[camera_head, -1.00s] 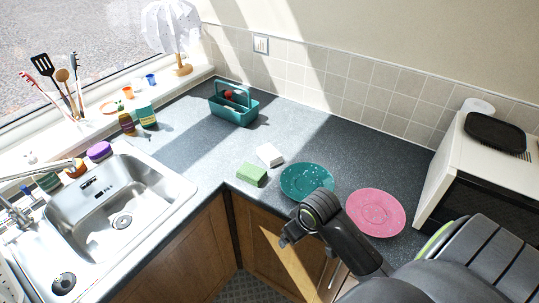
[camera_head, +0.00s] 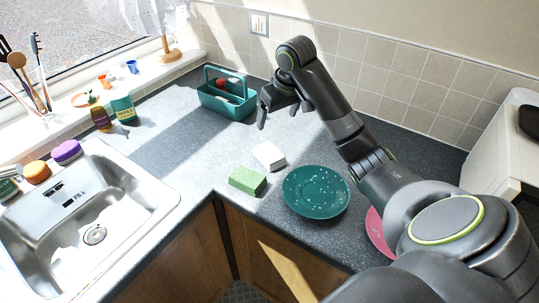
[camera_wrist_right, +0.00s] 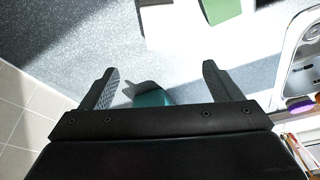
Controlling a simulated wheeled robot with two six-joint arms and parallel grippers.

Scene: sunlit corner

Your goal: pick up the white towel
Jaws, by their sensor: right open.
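The white towel (camera_head: 269,155) is a small folded white block lying flat on the grey counter, beside a green folded cloth or sponge (camera_head: 248,180). It also shows as a bright white shape at the top of the right wrist view (camera_wrist_right: 172,28). My right gripper (camera_head: 282,112) is open and empty above the counter, behind the towel and apart from it. In the right wrist view its two fingers (camera_wrist_right: 158,72) are spread, with the towel beyond their tips. My left gripper is not in view.
A teal plate (camera_head: 316,192) lies right of the towel, with a pink plate (camera_head: 376,232) partly hidden by my arm. A teal caddy (camera_head: 226,102) stands left of the gripper. The sink (camera_head: 85,215) is at left. The counter between caddy and towel is clear.

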